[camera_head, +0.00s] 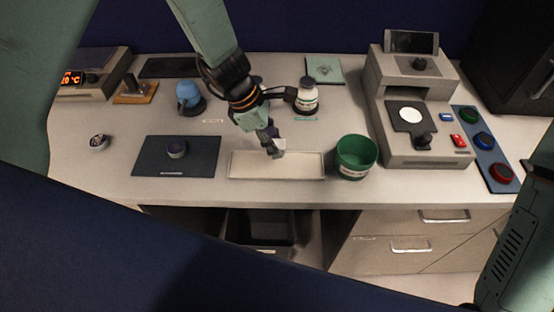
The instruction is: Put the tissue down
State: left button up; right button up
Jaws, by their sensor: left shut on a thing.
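My left gripper (274,149) reaches down from the top over the back edge of a shallow white tray (276,171). Its fingers point down and are shut on a small pale grey piece, the tissue (279,146), which is partly covered by the fingers. The tissue is close above the tray's back rim; whether it touches the tray I cannot tell. Only a link of my right arm shows at the lower right edge, and its gripper is out of view.
A green bin (356,157) stands just right of the tray. A dark mat (176,156) with a small round weight lies to the left. A white bottle (307,96) stands behind my gripper. A grey machine (418,110) fills the right.

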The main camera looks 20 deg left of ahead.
aim_at(279, 166)
pick_arm(q)
notch_tip(279, 166, down, 2)
jog(key=shift+w, duration=0.1)
jog(key=f, duration=0.3)
jog(key=shift+s+a+f, duration=0.1)
jog(key=shift+s+f, duration=0.15)
jog(key=shift+w+f, duration=0.15)
jog(key=shift+w, duration=0.1)
jog(key=shift+f, duration=0.1)
jog(key=shift+s+f+b, duration=0.1)
jog(key=shift+b, duration=0.25)
jog(key=o, duration=0.8)
jog(key=shift+s, duration=0.2)
jog(key=shift+w, duration=0.15)
